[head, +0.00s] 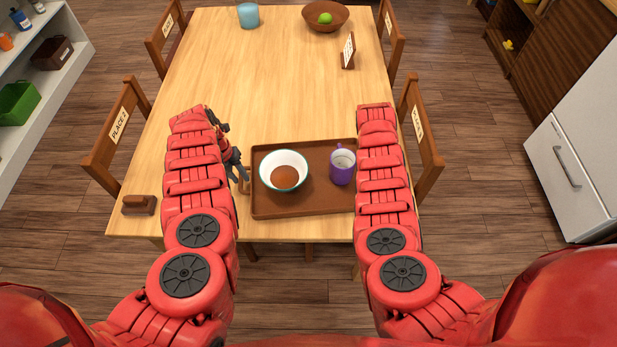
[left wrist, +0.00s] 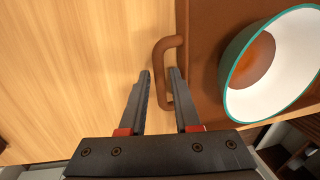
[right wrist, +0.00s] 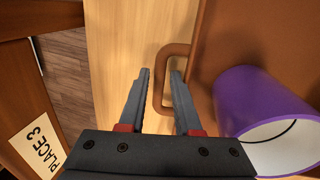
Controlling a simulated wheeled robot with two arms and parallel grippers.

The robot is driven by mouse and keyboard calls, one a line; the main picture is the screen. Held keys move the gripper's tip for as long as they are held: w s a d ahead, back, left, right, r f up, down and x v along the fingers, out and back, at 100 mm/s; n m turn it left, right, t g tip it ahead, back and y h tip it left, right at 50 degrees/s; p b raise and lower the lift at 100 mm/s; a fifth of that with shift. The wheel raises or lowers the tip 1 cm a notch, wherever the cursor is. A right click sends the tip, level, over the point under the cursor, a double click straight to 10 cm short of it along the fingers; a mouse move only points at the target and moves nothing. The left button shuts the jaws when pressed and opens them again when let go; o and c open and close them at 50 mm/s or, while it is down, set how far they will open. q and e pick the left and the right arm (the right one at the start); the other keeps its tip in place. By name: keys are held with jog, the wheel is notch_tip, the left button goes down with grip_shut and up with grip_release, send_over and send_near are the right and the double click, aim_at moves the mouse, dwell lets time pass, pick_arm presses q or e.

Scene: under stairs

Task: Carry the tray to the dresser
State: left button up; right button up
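The brown tray (head: 310,203) lies flat on the wooden table, near its front edge. It carries a white bowl with a teal rim (head: 283,158) and brown contents, and a purple mug (head: 342,172). My left gripper (left wrist: 159,71) is open, its fingers either side of the tray's left handle (left wrist: 160,60). My right gripper (right wrist: 159,72) is open around the right handle (right wrist: 160,92), with the purple mug (right wrist: 250,95) close by. In the head view my right arm hides the right handle and gripper. I cannot identify the dresser.
A blue cup (head: 248,15), a brown bowl with a green fruit (head: 325,18) and a sign (head: 348,52) stand farther back on the table. A brown block (head: 139,204) lies at the front left. Chairs flank the table.

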pick_arm(q)
grip_shut()
pick_arm(e)
grip_shut()
dwell(1.3)
